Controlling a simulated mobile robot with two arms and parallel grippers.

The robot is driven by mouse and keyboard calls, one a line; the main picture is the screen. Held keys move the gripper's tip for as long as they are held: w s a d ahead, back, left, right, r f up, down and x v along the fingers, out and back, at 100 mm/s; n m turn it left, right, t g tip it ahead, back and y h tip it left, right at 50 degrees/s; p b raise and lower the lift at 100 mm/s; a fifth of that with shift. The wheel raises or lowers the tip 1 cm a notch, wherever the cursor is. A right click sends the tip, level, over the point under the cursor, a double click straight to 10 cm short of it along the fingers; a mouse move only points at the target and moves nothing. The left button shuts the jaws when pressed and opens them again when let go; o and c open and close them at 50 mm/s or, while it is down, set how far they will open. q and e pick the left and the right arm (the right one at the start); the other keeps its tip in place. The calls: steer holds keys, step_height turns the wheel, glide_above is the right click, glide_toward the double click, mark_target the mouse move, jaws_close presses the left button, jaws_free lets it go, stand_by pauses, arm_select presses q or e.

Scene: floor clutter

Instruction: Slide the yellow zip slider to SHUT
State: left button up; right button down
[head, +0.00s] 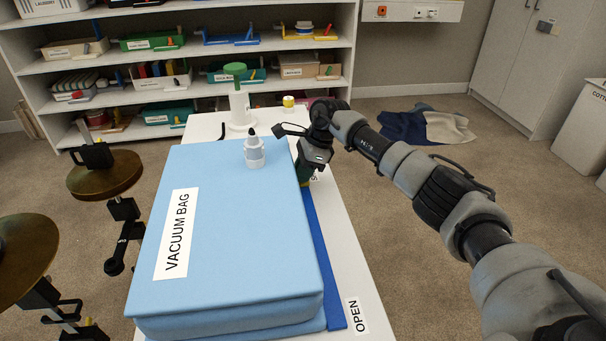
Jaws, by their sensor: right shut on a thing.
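The light blue vacuum bag (240,255) lies flat on the white table, with its label facing up. A darker blue zip strip (325,265) runs along its right side. An OPEN label (357,315) is by the strip's near end. Another label, mostly covered so that only an S shows, is by its far end. My right gripper (304,180) points down at the far end of the strip, shut on the zip slider. The gripper hides nearly all of the slider, and only a dark yellowish sliver shows beneath it. My left gripper is out of view.
A white valve with a black tip (254,152) stands on the bag's far part. Behind it are a green-topped white stand (238,100) and a small yellow-topped item (288,101). Shelves with bins (185,75) fill the back. Carpet at right is mostly clear, with cloths (425,125).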

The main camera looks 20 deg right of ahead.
steer(key=shift+d, duration=0.15)
steer(key=c, duration=1.5)
jaws_free()
steer(key=o, duration=0.4)
steer(key=shift+w+f, duration=0.1)
steer(key=shift+w, duration=0.1)
steer(key=shift+d+r, duration=0.1)
steer(key=shift+r, duration=0.35)
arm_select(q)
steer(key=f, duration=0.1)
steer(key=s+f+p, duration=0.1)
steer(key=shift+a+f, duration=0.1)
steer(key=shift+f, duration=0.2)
arm_select(e)
steer(key=v, duration=1)
steer(key=shift+s, duration=0.15)
